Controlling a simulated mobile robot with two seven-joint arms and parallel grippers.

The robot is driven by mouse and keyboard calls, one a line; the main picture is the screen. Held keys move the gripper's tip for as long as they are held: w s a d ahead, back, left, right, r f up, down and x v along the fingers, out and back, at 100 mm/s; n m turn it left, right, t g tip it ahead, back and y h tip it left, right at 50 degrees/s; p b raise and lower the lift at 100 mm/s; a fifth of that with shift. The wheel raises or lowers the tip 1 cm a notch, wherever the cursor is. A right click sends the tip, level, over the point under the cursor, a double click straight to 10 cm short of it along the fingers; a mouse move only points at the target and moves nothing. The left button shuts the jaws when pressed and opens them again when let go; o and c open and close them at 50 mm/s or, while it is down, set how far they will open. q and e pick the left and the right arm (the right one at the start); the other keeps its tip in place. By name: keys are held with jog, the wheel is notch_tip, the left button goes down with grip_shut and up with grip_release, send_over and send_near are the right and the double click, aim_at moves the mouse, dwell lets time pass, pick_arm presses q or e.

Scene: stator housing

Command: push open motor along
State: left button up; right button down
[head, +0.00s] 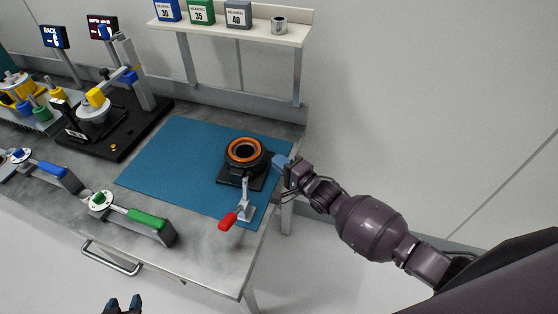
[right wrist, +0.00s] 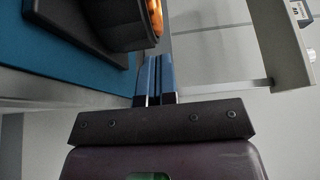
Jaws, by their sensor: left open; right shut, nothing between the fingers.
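The open motor (head: 245,152), a dark round housing with an orange copper ring inside, sits on a black base plate (head: 229,177) on the blue mat (head: 168,152). In the right wrist view the motor (right wrist: 133,22) shows at the top, partly cut off. My right gripper (head: 281,163) is shut and empty, right beside the motor's right side in the head view. In the right wrist view its blue fingers (right wrist: 154,75) are together near the housing; I cannot tell whether they touch it. My left gripper (head: 123,303) is open and empty at the bottom edge, away from the bench.
A toggle clamp with a red handle (head: 228,222) stands in front of the motor. A green-handled tool (head: 146,218) and a blue-handled one (head: 52,169) lie at the bench front. A black fixture (head: 110,130) stands at left. A shelf (head: 235,31) with bearing boxes hangs behind. The mat's left part is clear.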

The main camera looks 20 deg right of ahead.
jog(key=v, duration=1)
jog(key=shift+d, duration=0.1)
jog(key=s+d+f+n+g+h, duration=0.2)
jog(key=s+d+f+n+h, duration=0.1)
jog(key=s+n, duration=0.3)
jog(key=s+d+f+n+g+h, duration=0.2)
jog(key=s+n+h, duration=0.4)
jog(key=s, duration=0.5)
jog(key=d+f+n, duration=0.1)
jog(key=d, duration=0.1)
jog(key=shift+s+d+f, duration=0.25)
jog(key=shift+s, duration=0.05)
